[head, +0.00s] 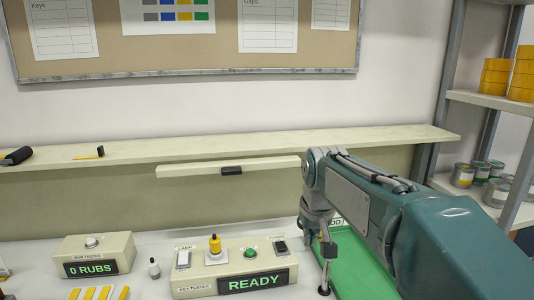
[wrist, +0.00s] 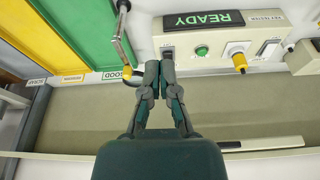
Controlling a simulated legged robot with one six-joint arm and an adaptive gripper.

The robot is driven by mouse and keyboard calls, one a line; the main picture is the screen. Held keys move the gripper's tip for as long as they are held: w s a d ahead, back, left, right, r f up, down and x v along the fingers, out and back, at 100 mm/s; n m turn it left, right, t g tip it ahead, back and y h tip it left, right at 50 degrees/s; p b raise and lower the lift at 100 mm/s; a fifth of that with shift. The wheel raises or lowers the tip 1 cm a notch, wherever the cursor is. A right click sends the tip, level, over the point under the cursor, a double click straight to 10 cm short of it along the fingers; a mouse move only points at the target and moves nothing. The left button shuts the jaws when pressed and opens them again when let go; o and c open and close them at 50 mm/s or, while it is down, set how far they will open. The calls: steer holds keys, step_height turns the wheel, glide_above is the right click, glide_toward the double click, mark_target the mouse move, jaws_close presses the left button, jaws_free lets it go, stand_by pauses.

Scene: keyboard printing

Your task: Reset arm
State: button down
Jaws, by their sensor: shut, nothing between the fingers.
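My gripper (wrist: 160,68) is shut and empty in the wrist view, with its fingertips together. They appear just in front of the black switch (wrist: 168,52) on the key tester, with the gap hard to judge. In the head view my arm (head: 365,205) reaches in from the right and bends down beside the key tester (head: 215,268); the fingertips are not clearly visible there. The tester's display (head: 252,281) reads READY. A yellow piece (head: 215,244) stands on its socket, with a green button (head: 250,253) to the right.
A box with a display reading 0 RUBS (head: 92,268) stands left. A small bottle (head: 153,268) stands between it and the tester. A shelf (head: 200,146) runs behind.

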steer(key=s+d+f+t, duration=0.1)
steer(key=s+d+f, duration=0.2)
steer(key=s, duration=0.8)
steer(key=s+d+f+m+t, duration=0.1)
steer(key=s+d+f, duration=0.1)
steer(key=s, duration=1)
steer(key=shift+s+d+f+m, duration=0.3)
steer(key=shift+d+f, duration=0.1)
steer(key=shift+d, duration=0.2)
